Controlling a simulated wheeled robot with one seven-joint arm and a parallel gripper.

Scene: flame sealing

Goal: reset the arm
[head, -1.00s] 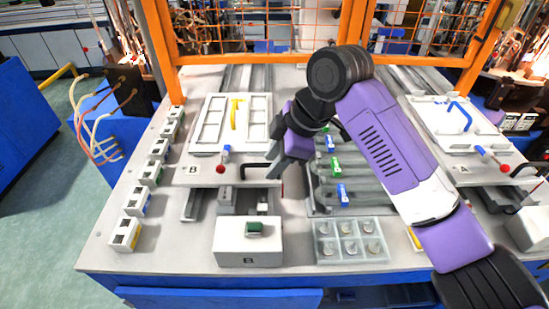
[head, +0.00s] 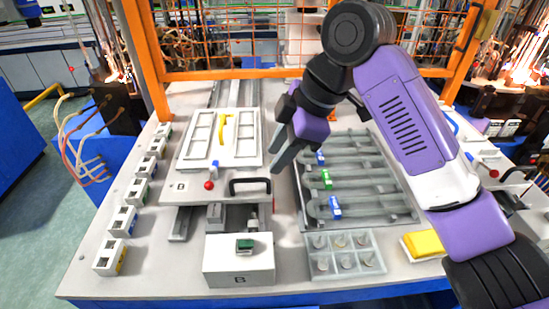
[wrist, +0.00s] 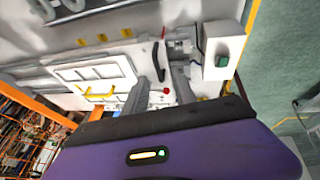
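My purple and black arm reaches in from the lower right of the head view and bends over the worktable (head: 150,265). My gripper (head: 273,140) hangs in the air just right of the white plate of station B (head: 185,186), with its fingers pointing down and left. Its fingers stand apart with nothing seen between them. In the wrist view the gripper (wrist: 160,80) shows two grey fingers spread over the station B area.
A black handle (head: 249,181) and a red knob (head: 209,185) sit near the gripper. A white box with a green button (head: 245,246) stands in front. A grey rack (head: 375,190) with small blue and green parts lies right. An orange mesh fence (head: 235,75) closes the back.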

